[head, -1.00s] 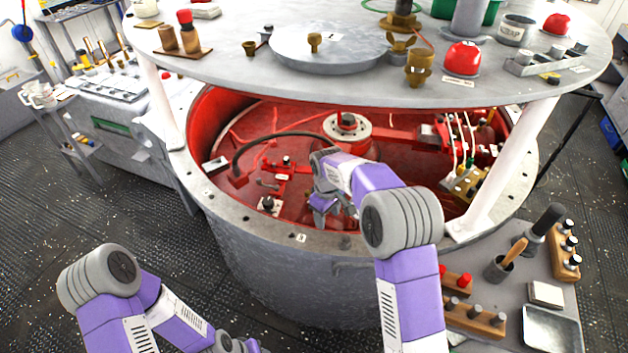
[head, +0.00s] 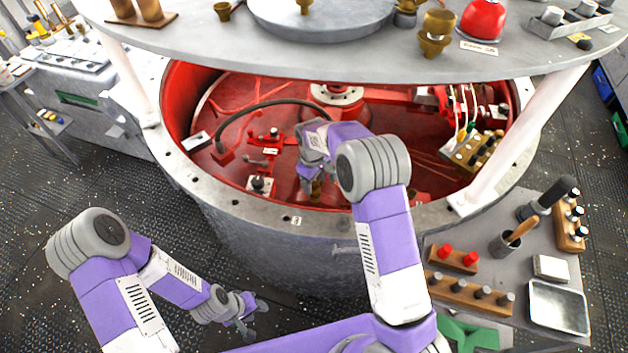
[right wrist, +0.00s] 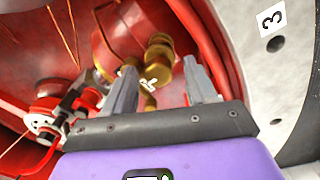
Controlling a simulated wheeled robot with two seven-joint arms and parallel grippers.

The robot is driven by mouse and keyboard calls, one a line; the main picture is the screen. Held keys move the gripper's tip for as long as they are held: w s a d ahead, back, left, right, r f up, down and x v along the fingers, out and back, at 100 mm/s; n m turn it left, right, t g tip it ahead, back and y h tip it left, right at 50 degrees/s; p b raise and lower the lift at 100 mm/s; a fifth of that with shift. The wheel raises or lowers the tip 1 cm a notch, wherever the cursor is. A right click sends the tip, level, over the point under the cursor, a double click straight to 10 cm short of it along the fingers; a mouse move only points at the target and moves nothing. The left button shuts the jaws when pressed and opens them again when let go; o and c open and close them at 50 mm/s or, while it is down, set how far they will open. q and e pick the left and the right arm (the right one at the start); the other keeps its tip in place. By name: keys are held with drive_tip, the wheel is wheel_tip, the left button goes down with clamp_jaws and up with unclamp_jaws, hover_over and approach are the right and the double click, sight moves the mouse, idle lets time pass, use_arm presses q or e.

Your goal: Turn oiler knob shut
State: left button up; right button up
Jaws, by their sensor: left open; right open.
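A brass oiler shows in the right wrist view, with a rounded brass knob (right wrist: 159,57) and a small white mark beside it. It lies just beyond and between the fingertips of my right gripper (right wrist: 165,78), which is open. The fingers appear apart from the knob. In the head view my right gripper (head: 311,182) reaches down inside the red-lined drum, and a bit of the brass oiler (head: 316,190) shows at its tips, mostly hidden by the hand. My left gripper (head: 254,318) hangs open and empty low in front of the drum.
The drum's grey rim (head: 243,208) and a white post (head: 515,140) border the opening. A round grey tabletop (head: 350,55) overhangs it. A black hose (head: 250,108) arcs inside, left of the hand. A side table (head: 480,255) with tools stands at right.

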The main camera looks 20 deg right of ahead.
drive_tip(key=shift+c, duration=0.5)
drive_tip(key=c, duration=1)
drive_tip(key=shift+o, duration=0.2)
drive_tip(key=shift+m, duration=0.3)
drive_tip(key=m+p, duration=0.1)
drive_tip(key=m, duration=0.2)
drive_tip(key=shift+w, duration=0.1)
drive_tip(key=m, duration=0.5)
drive_tip(key=shift+d+p, duration=0.1)
drive_tip(key=shift+p, duration=0.25)
drive_tip(key=m+p, duration=0.1)
drive_tip(key=m, duration=0.3)
drive_tip(key=shift+m, duration=0.3)
drive_tip(key=m, duration=0.4)
drive_tip(key=shift+d+p, duration=0.1)
drive_tip(key=shift+p, duration=0.2)
